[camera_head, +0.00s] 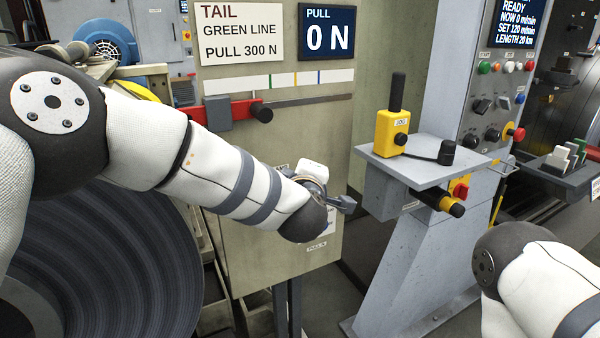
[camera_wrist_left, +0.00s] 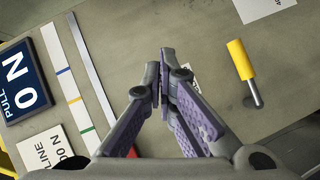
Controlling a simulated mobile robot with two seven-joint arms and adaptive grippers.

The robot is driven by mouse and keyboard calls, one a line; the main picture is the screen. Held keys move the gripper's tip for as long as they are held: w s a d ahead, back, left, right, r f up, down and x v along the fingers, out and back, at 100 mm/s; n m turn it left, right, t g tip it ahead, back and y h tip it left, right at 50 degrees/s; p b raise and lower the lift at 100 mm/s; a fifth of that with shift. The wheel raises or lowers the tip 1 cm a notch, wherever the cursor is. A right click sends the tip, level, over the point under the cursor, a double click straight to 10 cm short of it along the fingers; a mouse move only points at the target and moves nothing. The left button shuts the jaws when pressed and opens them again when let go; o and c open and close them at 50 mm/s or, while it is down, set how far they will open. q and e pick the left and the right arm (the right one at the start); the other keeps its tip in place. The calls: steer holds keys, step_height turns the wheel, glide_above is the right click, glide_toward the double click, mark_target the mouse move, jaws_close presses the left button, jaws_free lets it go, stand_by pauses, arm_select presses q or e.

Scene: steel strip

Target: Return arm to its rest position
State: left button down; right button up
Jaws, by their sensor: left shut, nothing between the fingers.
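My left arm reaches in from the left in the head view, across the front of the beige panel (camera_head: 275,120). My left gripper (camera_head: 345,204) is at the end of it, in front of the panel's lower right part. In the left wrist view its fingers (camera_wrist_left: 164,72) are together with nothing between them. A yellow handle on a metal pin (camera_wrist_left: 241,64) sticks out from the panel to the right of the fingers, apart from them. My right arm (camera_head: 540,285) shows at the lower right of the head view; its gripper is out of the picture.
The PULL display (camera_head: 327,32) reads 0 N beside the TAIL sign (camera_head: 240,34). A red slider bar (camera_head: 200,113) sits below the coloured scale. A grey shelf (camera_head: 425,165) bears a yellow lever box (camera_head: 392,132). A dark coil (camera_head: 130,260) lies below my left arm.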

arm_select(q)
steer(key=shift+s, duration=0.2)
steer(key=s+a+f+m+g, duration=0.2)
steer(key=s+f, duration=0.2)
steer(key=f, duration=0.4)
steer(key=s+a+f+m+g, duration=0.2)
steer(key=s+a+f, duration=0.1)
steer(key=f, duration=0.5)
steer(key=s+a+f+m+g, duration=0.2)
steer(key=s+a+f+g, duration=0.15)
steer(key=s+f, duration=0.4)
steer(key=s+a+f+m+g, duration=0.2)
steer(key=s+a+f, duration=0.3)
steer(key=s+f, duration=0.3)
steer(key=s+a+m+g, duration=0.1)
steer(key=s+a, duration=0.3)
steer(key=s, duration=0.7)
steer(key=s+a+f+m+g+y, duration=0.1)
steer(key=s+a+g, duration=0.3)
steer(key=s, duration=0.7)
steer(key=s+a+f+m+g, duration=0.1)
steer(key=s+a+m+g, duration=0.1)
steer(key=s, duration=0.9)
steer(key=shift+s+a+g+y, duration=0.35)
steer(key=shift+a+g, duration=0.4)
steer(key=shift+a, duration=0.45)
